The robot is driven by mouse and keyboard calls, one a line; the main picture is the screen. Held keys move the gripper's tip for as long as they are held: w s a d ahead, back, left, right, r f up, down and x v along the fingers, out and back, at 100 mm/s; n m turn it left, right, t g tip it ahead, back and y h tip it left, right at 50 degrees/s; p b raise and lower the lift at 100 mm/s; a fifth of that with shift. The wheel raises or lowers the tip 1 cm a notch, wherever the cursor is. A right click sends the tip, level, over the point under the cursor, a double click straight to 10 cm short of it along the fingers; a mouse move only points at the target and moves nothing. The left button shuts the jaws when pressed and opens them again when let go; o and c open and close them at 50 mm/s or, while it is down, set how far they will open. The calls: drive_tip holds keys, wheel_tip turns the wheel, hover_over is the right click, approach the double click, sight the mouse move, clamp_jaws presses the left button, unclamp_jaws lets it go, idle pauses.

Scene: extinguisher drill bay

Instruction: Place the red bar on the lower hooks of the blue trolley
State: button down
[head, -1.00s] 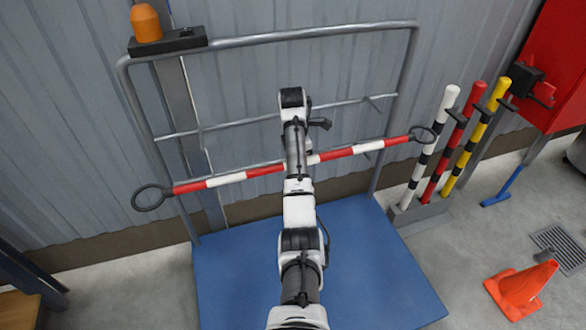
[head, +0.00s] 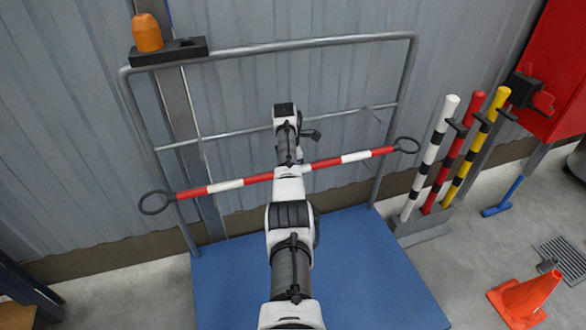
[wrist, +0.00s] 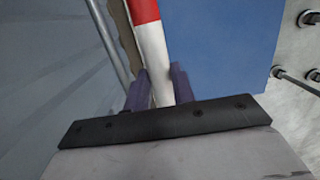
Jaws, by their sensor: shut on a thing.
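The red bar (head: 222,185), red and white banded with a dark ring at each end, is held across the frame of the blue trolley (head: 345,262). It slopes up to the right, above the blue deck and below the middle rail. My gripper (wrist: 160,88) is shut on a white band of the bar in the wrist view; my arm hides the grip in the head view.
An orange beacon (head: 147,32) sits on a black block at the frame's top left. White, red and yellow posts (head: 472,150) stand close on the right, beside a red cabinet (head: 560,70). An orange cone (head: 525,298) stands on the floor. A corrugated wall is behind.

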drive_tip(key=shift+w+f, duration=0.2)
drive_tip(key=shift+f, duration=0.5)
drive_tip(key=shift+f, duration=0.15)
drive_tip(key=c, duration=1.2)
unclamp_jaws()
drive_tip(key=shift+o, duration=0.2)
wheel_tip(320, 180, up, 12)
drive_tip(key=a, duration=0.1)
drive_tip(key=shift+s+a, duration=0.25)
